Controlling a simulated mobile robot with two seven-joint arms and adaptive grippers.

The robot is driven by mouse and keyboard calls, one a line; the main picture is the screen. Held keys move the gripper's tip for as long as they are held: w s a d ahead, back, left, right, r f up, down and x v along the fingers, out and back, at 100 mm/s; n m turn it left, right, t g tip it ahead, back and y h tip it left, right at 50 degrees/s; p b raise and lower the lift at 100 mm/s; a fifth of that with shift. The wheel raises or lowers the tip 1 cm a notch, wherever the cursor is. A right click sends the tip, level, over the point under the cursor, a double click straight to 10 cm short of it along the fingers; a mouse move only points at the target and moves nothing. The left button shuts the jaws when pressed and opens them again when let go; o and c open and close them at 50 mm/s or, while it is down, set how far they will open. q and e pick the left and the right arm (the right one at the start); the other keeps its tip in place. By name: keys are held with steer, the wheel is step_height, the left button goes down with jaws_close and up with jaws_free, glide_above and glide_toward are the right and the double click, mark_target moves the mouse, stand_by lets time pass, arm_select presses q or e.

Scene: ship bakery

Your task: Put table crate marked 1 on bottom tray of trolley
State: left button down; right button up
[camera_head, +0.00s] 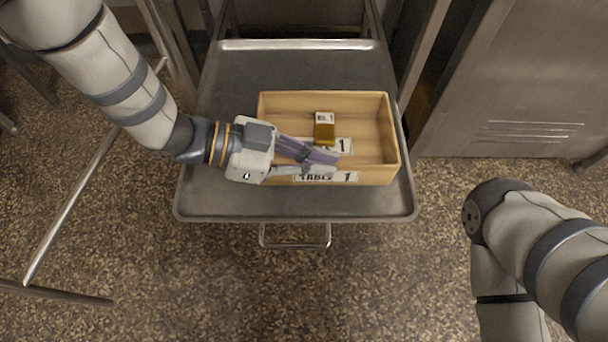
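The table crate (272,108) is an open light-wood box with a "TABLE 1" label on its front wall. It sits on a grey metal trolley tray (235,80), towards the tray's right. I cannot tell from this view alone which tray level this is. My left gripper (334,165) reaches in from the left at the crate's front wall, one finger inside and one outside, and looks shut on that wall. The fingers hide part of the label. My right gripper is out of view; only my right arm shows at lower right.
A small gold-brown block (324,134) with a white label stands inside the crate. A wire handle (296,246) juts from the tray's front. Metal cabinets (520,80) stand at right, metal tube legs (72,205) at left. The speckled floor in front is clear.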

mark_target(304, 179)
arm_select(q)
steer(key=shift+w+a+f, duration=0.1)
steer(key=shift+a+f, duration=0.35)
steer(key=shift+f, duration=0.1)
steer(key=f+b, duration=0.1)
steer(key=f, duration=0.1)
steer(key=a+f+b, duration=0.1)
steer(key=f, duration=0.1)
steer(key=shift+w+a+f, duration=0.2)
steer(key=shift+f, duration=0.1)
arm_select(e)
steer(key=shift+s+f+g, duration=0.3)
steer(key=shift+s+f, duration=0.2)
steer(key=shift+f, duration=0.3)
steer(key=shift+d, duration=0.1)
arm_select(q)
steer(key=c, duration=2.2)
jaws_free()
steer(key=shift+f, duration=0.2)
steer(key=shift+c, duration=0.2)
steer(key=o, duration=0.4)
steer(key=shift+o, duration=0.2)
